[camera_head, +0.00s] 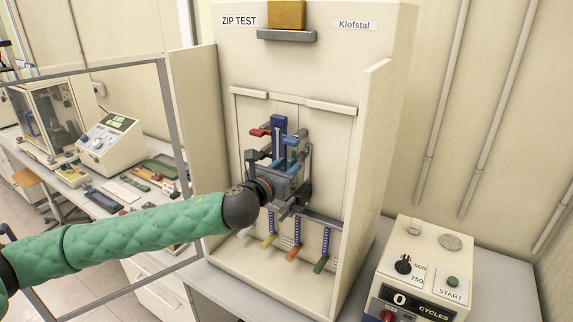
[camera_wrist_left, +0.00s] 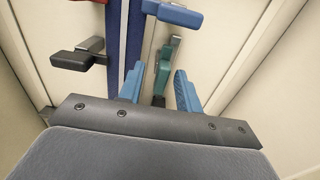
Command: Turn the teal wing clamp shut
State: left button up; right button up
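The teal wing clamp (camera_wrist_left: 162,78) shows in the left wrist view, upright between the two blue fingertips of my left gripper (camera_wrist_left: 158,90). The fingers stand apart, one on each side of it; I cannot tell whether they touch it. A grey bracket rises behind the clamp. In the head view my left gripper (camera_head: 292,162) is in front of the zip test machine's middle, and it and the wrist mostly hide the teal clamp. My right gripper is not in view.
Close around are a blue clamp (camera_wrist_left: 172,14), a black clamp (camera_wrist_left: 78,60), a red clamp (camera_head: 259,132) and dark blue straps (camera_wrist_left: 134,40). Side walls of the machine (camera_head: 362,180) flank the space. A control box (camera_head: 425,262) stands at the right.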

pick_arm(q)
jog(key=shift+d, duration=0.2)
grip_shut()
jog(key=shift+f, duration=0.1)
